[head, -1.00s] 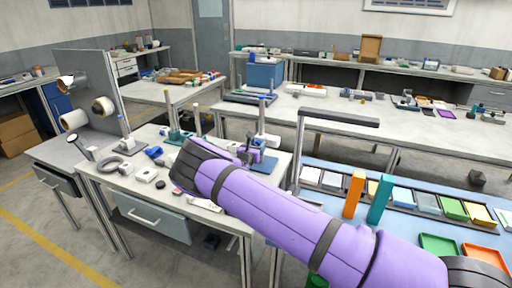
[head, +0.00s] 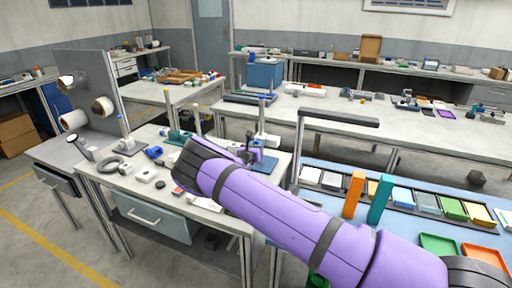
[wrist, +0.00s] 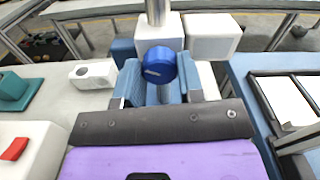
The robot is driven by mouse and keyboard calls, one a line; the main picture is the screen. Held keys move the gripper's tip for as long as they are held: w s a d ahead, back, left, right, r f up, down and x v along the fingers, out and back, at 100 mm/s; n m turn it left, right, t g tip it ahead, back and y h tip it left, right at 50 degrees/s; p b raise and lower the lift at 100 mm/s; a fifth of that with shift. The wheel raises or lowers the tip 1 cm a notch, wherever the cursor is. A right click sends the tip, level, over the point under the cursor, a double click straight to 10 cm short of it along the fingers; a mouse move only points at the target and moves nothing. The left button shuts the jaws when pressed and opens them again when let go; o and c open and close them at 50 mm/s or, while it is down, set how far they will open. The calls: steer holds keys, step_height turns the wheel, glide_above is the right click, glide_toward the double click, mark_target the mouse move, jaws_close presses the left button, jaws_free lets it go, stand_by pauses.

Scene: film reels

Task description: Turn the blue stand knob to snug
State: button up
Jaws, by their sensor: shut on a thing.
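The blue knob (wrist: 158,65) is round with a pale mark on its face. It sits at the front of a white block (wrist: 158,36) with a metal post rising from it, in the wrist view. My gripper (wrist: 159,80) has its two light blue fingers on either side of the knob and is shut on it. In the head view my gripper (head: 248,156) is at the right rear of the near bench, by the white stand block (head: 268,140) with its upright post. My purple arm hides part of the bench there.
In the head view a teal stand (head: 178,136) is left of my gripper. White parts and a cable coil (head: 107,164) lie on the bench's left. In the wrist view a second white block (wrist: 212,36) stands right of the stand. A white part with a hole (wrist: 92,73) lies left.

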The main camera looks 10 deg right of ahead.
steer(key=n, duration=1.1)
stand_by(0.6)
steer(key=o, duration=0.9)
steer(key=shift+s+a, duration=0.1)
steer(key=v, duration=1)
steer(key=shift+s+a, duration=0.15)
steer(key=shift+s, duration=0.1)
